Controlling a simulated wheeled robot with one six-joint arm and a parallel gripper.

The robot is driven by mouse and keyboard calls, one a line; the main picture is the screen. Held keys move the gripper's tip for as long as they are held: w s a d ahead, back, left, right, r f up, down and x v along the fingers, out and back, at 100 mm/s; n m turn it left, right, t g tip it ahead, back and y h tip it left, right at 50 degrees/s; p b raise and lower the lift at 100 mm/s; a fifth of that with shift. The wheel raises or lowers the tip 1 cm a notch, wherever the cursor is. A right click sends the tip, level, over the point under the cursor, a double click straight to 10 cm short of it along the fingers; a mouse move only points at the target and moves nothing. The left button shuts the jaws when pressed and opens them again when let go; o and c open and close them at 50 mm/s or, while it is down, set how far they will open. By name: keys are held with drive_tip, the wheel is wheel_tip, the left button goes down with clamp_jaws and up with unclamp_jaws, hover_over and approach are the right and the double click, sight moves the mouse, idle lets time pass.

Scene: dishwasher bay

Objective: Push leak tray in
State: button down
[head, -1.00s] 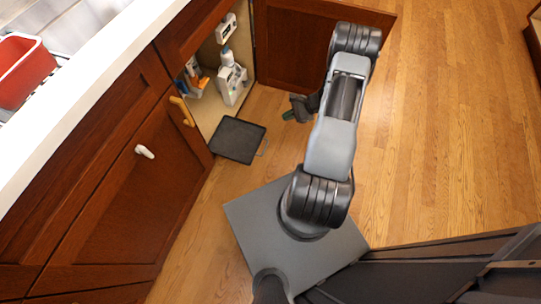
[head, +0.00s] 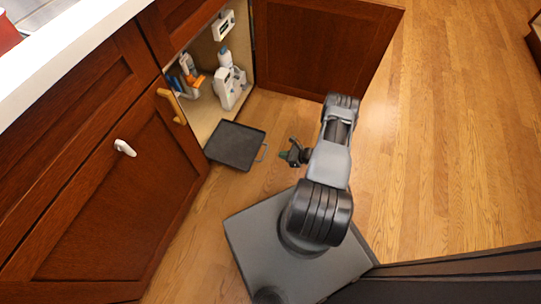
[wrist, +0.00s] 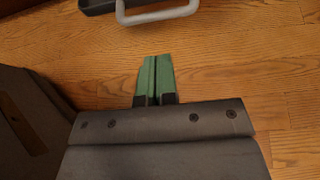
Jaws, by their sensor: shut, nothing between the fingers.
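The leak tray (head: 236,146) is a dark, flat, square tray with a low rim. It lies at the mouth of the open cabinet in the head view, partly out over the wooden floor. Its grey loop handle (head: 263,153) points toward my gripper (head: 287,155), which is a short way to the right of it and apart from it. In the wrist view the handle (wrist: 158,14) and the tray's near edge (wrist: 100,5) show at the top. My gripper's green fingers (wrist: 155,77) are together and empty, pointing at the handle across a strip of bare floor.
The open cabinet holds a white spray bottle (head: 230,82) and other bottles (head: 187,75). Its door (head: 322,45) stands open behind my arm. A closed door with a white knob (head: 124,147) is at left. The floor (head: 440,150) at right is clear.

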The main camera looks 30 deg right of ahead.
drive_tip(key=r+b+x, duration=0.1)
drive_tip(key=x, duration=0.5)
drive_tip(key=shift+w+a+b, duration=0.4)
